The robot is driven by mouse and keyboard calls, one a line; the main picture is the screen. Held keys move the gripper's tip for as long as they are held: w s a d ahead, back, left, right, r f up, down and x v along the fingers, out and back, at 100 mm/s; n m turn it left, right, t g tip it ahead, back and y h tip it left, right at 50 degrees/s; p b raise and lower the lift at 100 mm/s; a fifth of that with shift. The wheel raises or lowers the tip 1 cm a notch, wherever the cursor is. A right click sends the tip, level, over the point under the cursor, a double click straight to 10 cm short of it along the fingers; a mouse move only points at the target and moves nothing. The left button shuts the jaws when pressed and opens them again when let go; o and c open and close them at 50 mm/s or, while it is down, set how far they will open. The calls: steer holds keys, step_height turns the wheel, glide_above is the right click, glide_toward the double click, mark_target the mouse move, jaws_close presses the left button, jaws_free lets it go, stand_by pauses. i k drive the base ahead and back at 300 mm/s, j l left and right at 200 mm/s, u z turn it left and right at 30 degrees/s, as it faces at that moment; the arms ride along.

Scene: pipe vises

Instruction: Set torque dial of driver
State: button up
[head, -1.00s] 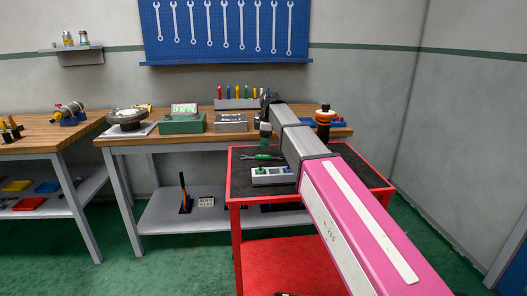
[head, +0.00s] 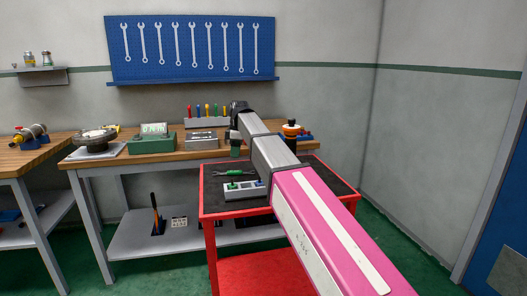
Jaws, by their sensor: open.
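I cannot tell for sure which object is the driver with the torque dial. An upright orange and black tool (head: 291,129) stands at the right end of the wooden bench, partly hidden behind my arm. A rack (head: 207,121) of several coloured-handled drivers stands at the back of the bench. A green tool (head: 233,172) lies on the black top of the red cart. My gripper (head: 235,152) points down near the bench's front edge, above the back of the cart. It is small and partly hidden by my arm, and it looks open and empty.
A grey box with small knobs (head: 245,189) sits on the red cart (head: 203,205). A green box with a lit display (head: 153,143), a metal block (head: 201,139) and a round device (head: 95,140) stand on the bench. A wrench board (head: 190,70) hangs behind. Floor is clear at right.

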mark_target(291, 123)
steer(key=k, duration=1.4)
